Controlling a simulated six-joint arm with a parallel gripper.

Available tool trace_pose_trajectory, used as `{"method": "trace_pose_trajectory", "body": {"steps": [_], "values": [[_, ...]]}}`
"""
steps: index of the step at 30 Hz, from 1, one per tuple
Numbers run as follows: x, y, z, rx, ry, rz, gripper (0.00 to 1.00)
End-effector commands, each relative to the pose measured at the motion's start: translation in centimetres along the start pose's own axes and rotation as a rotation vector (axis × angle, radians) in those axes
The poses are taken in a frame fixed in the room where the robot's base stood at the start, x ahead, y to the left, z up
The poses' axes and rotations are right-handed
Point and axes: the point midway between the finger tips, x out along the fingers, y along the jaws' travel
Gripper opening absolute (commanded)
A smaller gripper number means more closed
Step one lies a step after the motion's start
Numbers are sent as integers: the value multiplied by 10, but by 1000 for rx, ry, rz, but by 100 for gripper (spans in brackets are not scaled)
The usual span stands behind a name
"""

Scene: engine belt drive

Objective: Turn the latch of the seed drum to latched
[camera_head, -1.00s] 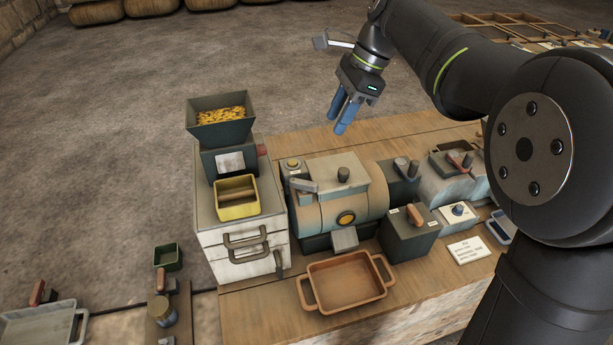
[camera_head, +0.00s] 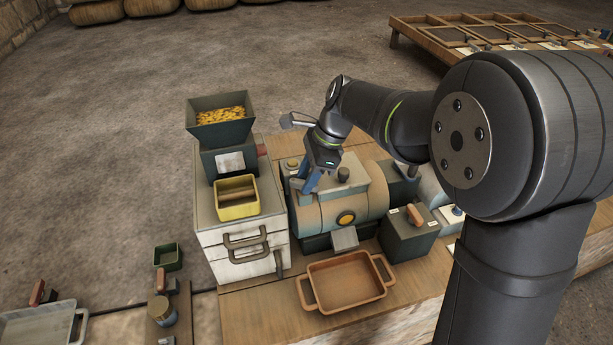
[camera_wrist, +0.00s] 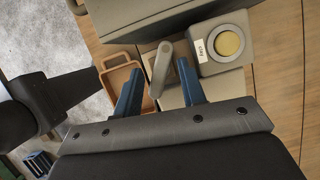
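The seed drum (camera_head: 318,216) is a tan and grey-green cylinder with an orange round piece on its front. Its latch, a short grey lever, shows in the wrist view (camera_wrist: 160,68); in the head view my fingers cover most of it. My gripper (camera_head: 304,185) is over the drum's upper left end, pointing down. In the wrist view its two blue fingers (camera_wrist: 158,70) are spread, with the lever between their tips. No clear contact with the lever shows, and height above it is hard to judge.
A box with a yellow button (camera_wrist: 228,43) sits close beside the lever. A hopper of yellow seed (camera_head: 220,115) and a yellow bin (camera_head: 236,210) stand left of the drum. An orange tray (camera_head: 340,285) lies in front. A dark box with an orange knob (camera_head: 408,235) stands right.

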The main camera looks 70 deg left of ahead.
Motion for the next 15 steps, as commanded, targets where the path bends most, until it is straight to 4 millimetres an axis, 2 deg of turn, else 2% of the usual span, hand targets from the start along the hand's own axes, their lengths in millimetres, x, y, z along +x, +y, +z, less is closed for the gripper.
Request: {"method": "trace_pose_trajectory", "body": {"steps": [10, 15], "values": [[4, 0, 0, 0, 0, 0, 37], [4, 0, 0, 0, 0, 0, 4]]}}
